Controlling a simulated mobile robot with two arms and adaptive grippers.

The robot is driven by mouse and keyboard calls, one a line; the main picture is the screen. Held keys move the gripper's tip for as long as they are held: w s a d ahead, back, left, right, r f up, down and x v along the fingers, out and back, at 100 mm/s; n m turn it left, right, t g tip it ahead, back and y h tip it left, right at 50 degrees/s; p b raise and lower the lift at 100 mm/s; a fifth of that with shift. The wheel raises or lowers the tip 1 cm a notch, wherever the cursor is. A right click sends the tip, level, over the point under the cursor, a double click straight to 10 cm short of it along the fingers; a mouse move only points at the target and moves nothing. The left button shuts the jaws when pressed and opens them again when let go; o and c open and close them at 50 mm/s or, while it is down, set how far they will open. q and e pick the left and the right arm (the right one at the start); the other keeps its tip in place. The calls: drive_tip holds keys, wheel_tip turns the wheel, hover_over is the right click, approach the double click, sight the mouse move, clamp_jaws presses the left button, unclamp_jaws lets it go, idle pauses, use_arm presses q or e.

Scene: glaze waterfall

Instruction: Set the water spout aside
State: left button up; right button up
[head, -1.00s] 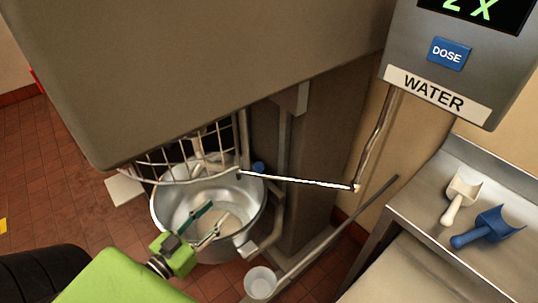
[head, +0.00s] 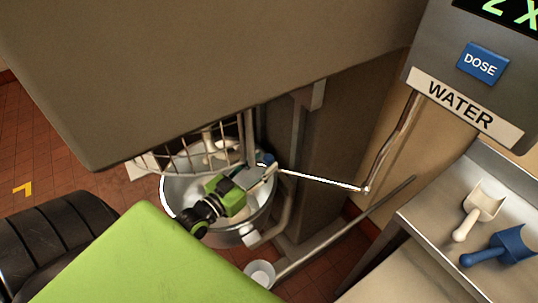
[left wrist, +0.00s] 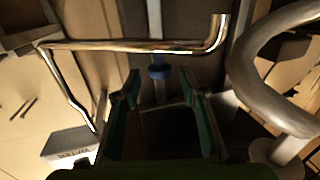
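The water spout (head: 325,182) is a thin shiny metal pipe. It comes down from the WATER dispenser (head: 465,100), bends, and runs left to the mixing bowl's rim. In the left wrist view the spout (left wrist: 130,46) crosses ahead of the fingertips, its bent free end at the upper right. My left gripper (head: 262,174) is over the bowl, close to the spout's free end. In the left wrist view its green-padded fingers (left wrist: 160,88) are spread with nothing seen between them. Whether they touch the spout cannot be told. My right gripper is not in view.
The steel bowl (head: 176,195) sits under the mixer (head: 200,70), with a wire guard (head: 180,160) above it. A blue knob (left wrist: 160,71) lies beyond the fingers. A white scoop (head: 479,207) and a blue scoop (head: 505,247) lie on the right counter.

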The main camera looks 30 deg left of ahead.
sight(265, 161)
use_arm(q)
drive_tip(key=shift+w+d, duration=0.2)
drive_tip(key=shift+w, duration=1.45)
clamp_jaws()
drive_tip(key=shift+s, duration=0.1)
